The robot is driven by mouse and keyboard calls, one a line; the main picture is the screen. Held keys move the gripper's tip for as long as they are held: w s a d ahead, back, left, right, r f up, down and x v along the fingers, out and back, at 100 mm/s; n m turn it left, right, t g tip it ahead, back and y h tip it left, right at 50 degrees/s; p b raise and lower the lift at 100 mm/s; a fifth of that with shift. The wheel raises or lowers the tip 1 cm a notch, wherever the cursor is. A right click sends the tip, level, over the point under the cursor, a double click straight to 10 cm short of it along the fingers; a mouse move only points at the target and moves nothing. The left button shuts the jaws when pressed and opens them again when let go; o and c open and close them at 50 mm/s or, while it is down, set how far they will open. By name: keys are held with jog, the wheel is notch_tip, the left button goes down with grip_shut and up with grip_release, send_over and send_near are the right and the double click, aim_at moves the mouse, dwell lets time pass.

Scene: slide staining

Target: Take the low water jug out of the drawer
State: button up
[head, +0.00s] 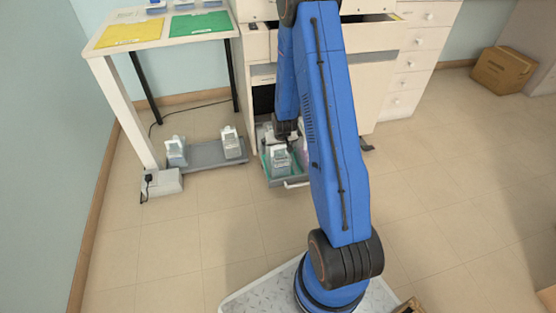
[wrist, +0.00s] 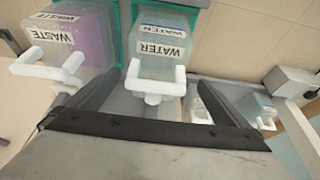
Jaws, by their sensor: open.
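The low water jug (wrist: 160,55) is a clear box-shaped jug labelled WATER, with a white T-shaped handle (wrist: 153,82). It stands in the open low drawer (head: 297,183), and in the head view the jug (head: 280,158) is at the drawer's front. My gripper (wrist: 155,90) is open, with one dark finger on each side of the handle; contact cannot be told. In the head view my gripper (head: 285,133) is just above and behind the jug, partly hidden by my blue arm.
A jug labelled WASTE (wrist: 80,45), with purple liquid, stands beside the water jug in the drawer. Two white-topped bottles (head: 176,152) (head: 232,143) stand on a low grey platform (head: 203,156) left of the drawer. A table leg is further left. The floor in front is clear.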

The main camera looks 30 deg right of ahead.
aim_at(278, 151)
jog(key=shift+d+x, duration=0.2)
jog(key=shift+x, duration=0.8)
jog(key=shift+d+x, duration=0.2)
jog(key=shift+x, duration=0.85)
jog(key=shift+w+f, duration=0.45)
jog(key=shift+f, duration=0.2)
jog(key=shift+c, duration=0.3)
jog(key=c, duration=1.7)
jog(key=shift+c, duration=0.2)
jog(key=shift+r, duration=0.15)
